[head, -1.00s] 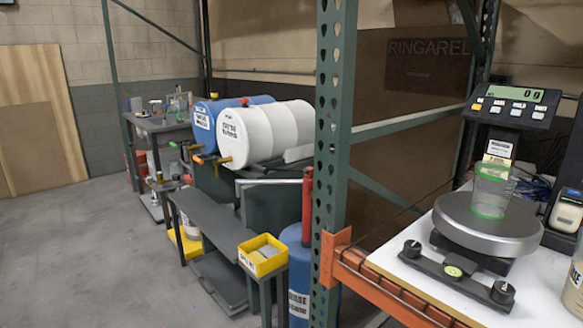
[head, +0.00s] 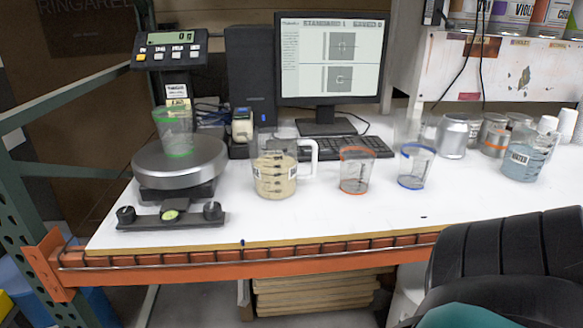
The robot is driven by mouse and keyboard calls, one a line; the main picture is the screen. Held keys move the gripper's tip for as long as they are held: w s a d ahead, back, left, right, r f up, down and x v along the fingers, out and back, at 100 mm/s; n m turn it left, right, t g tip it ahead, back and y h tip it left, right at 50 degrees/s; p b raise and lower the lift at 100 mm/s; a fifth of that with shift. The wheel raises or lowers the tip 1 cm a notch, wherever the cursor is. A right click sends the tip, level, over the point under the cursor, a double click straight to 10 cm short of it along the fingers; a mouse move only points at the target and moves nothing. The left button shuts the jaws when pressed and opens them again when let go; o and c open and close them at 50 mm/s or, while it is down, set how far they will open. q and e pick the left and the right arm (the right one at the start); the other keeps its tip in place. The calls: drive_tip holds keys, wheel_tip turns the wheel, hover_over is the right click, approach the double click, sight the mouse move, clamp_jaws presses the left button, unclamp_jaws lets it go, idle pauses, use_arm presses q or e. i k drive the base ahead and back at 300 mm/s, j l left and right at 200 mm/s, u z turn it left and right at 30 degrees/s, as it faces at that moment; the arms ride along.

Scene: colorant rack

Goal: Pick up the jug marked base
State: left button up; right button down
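A clear jug with a white handle and cream-coloured contents (head: 274,176) stands upright on the white bench, right of the scale. It carries a small white label on its side, too small to read here. Another clear jug (head: 522,160) with grey-blue contents and a label that seems to read "WATER" stands at the right of the bench. Neither of my grippers shows. A black, ribbed shape fills the lower right corner.
A scale (head: 180,163) reading 0 g holds a green-banded cup (head: 175,135). Cups with an orange rim (head: 355,172) and a blue rim (head: 416,168) stand right of the cream jug. Behind are a monitor (head: 329,60) and keyboard (head: 340,147). The bench front (head: 330,222) is clear.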

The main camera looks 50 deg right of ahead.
sight(273, 151)
drive_tip(key=z, duration=1.55)
